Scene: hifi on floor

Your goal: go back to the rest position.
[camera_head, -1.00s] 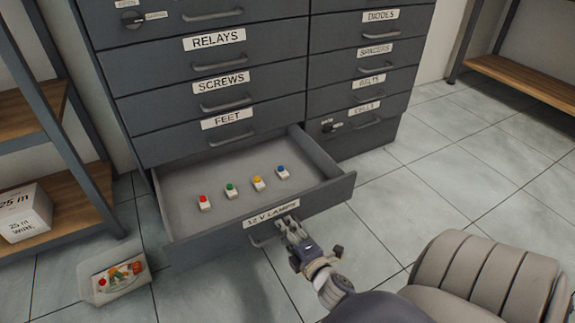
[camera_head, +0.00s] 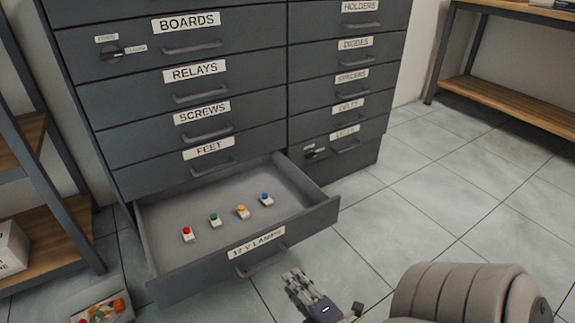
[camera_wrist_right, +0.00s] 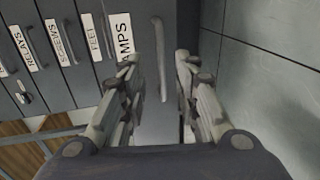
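My right gripper (camera_head: 294,279) is in front of the open 12 V LAMPS drawer (camera_head: 327,207), below and to the right of its handle (camera_head: 262,263). In the right wrist view its two fingers (camera_wrist_right: 158,62) stand apart with nothing held between them. The drawer handle (camera_wrist_right: 161,75) shows beyond the fingers, apart from them as far as I can tell. Inside the drawer lie small white pieces with a red (camera_head: 188,235), green (camera_head: 214,219), yellow (camera_head: 242,211) and blue (camera_head: 266,199) top. My left gripper is not in view.
The grey cabinet (camera_head: 130,95) has several other drawers, all closed. A shelf (camera_head: 55,240) stands at the left, with a picture-fronted box (camera_head: 100,305) on the floor near it. A beige padded seat (camera_head: 460,295) is at lower right. The tiled floor (camera_head: 420,195) at right is clear.

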